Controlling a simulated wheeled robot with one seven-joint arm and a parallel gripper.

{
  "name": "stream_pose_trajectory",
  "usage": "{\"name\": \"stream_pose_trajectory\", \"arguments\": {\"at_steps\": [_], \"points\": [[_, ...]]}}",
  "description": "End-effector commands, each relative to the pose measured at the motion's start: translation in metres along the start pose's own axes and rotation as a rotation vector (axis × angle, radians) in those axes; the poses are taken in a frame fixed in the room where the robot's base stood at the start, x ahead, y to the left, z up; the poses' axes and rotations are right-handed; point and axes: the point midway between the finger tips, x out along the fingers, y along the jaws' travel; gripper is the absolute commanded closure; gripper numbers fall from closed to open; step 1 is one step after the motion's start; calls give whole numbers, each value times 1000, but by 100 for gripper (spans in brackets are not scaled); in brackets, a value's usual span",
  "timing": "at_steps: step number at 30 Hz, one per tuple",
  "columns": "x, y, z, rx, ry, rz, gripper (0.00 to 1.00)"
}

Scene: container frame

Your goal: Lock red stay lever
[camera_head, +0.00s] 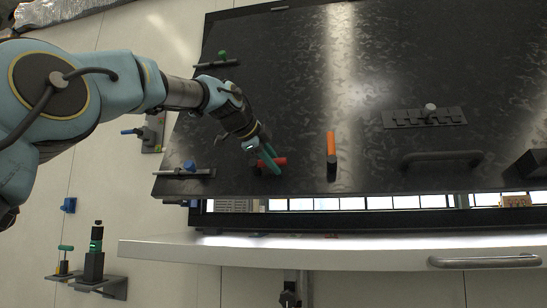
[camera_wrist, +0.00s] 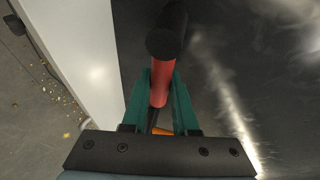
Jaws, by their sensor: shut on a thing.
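The red stay lever (camera_head: 277,162) is on the lower part of the dark patterned panel (camera_head: 290,100). It lies roughly level, pointing right from its black pivot, in the head view. My gripper (camera_head: 270,160) reaches it from the upper left, its green fingers on either side of the red grip. In the wrist view the red lever (camera_wrist: 161,86) runs between the two green fingers of my gripper (camera_wrist: 162,90), which are shut on it. The lever's black end (camera_wrist: 166,35) stands out beyond the fingertips.
An orange lever (camera_head: 331,145) stands upright to the right of the red one. A blue-knobbed latch (camera_head: 188,170) sits at the panel's lower left corner. A dark handle (camera_head: 442,157) and a slotted latch plate (camera_head: 425,117) are to the right. A white ledge (camera_head: 330,250) runs below.

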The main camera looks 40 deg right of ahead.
Motion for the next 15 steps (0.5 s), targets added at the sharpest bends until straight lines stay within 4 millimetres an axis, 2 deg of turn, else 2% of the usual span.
{"name": "stream_pose_trajectory", "arguments": {"at_steps": [15], "points": [[2, 6, 0, 70, -13, 28, 100]]}}
